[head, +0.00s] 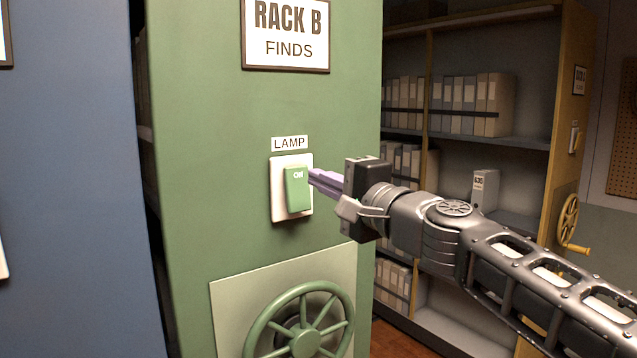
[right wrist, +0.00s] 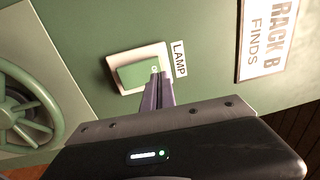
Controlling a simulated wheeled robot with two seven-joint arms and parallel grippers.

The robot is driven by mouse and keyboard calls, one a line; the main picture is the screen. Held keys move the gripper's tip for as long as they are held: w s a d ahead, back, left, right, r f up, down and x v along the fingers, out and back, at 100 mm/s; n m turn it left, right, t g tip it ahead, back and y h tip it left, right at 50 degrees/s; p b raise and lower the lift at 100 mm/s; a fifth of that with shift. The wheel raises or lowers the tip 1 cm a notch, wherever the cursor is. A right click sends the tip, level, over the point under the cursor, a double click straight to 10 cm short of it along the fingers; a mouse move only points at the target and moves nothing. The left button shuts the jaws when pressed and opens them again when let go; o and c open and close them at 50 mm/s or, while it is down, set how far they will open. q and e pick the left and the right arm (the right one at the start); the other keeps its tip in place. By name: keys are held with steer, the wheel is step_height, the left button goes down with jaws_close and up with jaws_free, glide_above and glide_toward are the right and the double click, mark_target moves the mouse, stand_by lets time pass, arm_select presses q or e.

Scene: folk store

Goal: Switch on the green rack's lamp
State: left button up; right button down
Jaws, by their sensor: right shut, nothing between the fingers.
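The green rack (head: 200,200) has a sign reading RACK B FINDS. Its lamp switch is a green rocker (head: 297,190) marked ON on a white plate (head: 278,205), under a LAMP label (head: 290,143). My right gripper (head: 312,177) is shut and empty. Its purple fingertips are at the upper right edge of the rocker, by the ON mark. In the right wrist view the fingertips (right wrist: 157,80) overlap the ON end of the rocker (right wrist: 138,74). I cannot tell for certain whether they touch it. My left gripper is out of view.
A green handwheel (head: 303,335) sits on the rack end below the switch. A blue rack (head: 75,180) stands at the left. At the right, beyond an aisle, shelves hold boxes and binders (head: 478,105), with a yellow handwheel (head: 568,222) on a yellow rack end.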

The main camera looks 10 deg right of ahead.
steer(key=r+b+v, duration=0.1)
steer(key=r+v, duration=0.1)
steer(key=v, duration=0.7)
steer(key=shift+s+d, duration=0.2)
steer(key=shift+s, duration=0.15)
